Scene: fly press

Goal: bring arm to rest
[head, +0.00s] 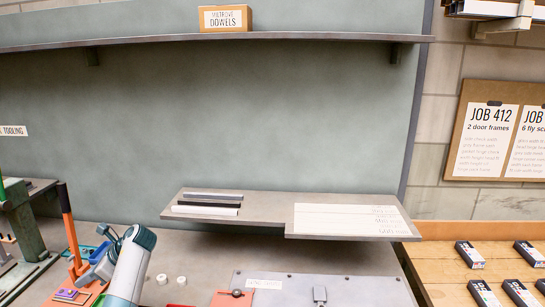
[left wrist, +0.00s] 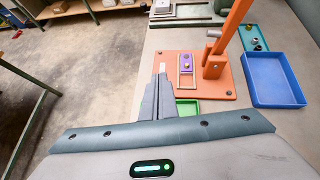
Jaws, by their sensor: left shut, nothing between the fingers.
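My left arm (head: 132,265) rises from the bottom left of the head view, and its gripper (head: 88,275) points down and left beside the orange press. In the left wrist view the gripper's fingers (left wrist: 162,72) are together and empty, at the left edge of the orange base plate. The orange press (left wrist: 212,70) has an upright lever, which also shows in the head view (head: 67,215). A purple piece (left wrist: 186,68) sits in a frame on its base. My right gripper is not in view.
A blue tray (left wrist: 272,80) lies right of the press and a green tray (left wrist: 187,106) sits near the fingers. A raised grey shelf (head: 262,215) stands at the back of the bench. Boxes (head: 470,254) lie on the wooden bench at right. Open floor (left wrist: 80,80) shows left of the bench.

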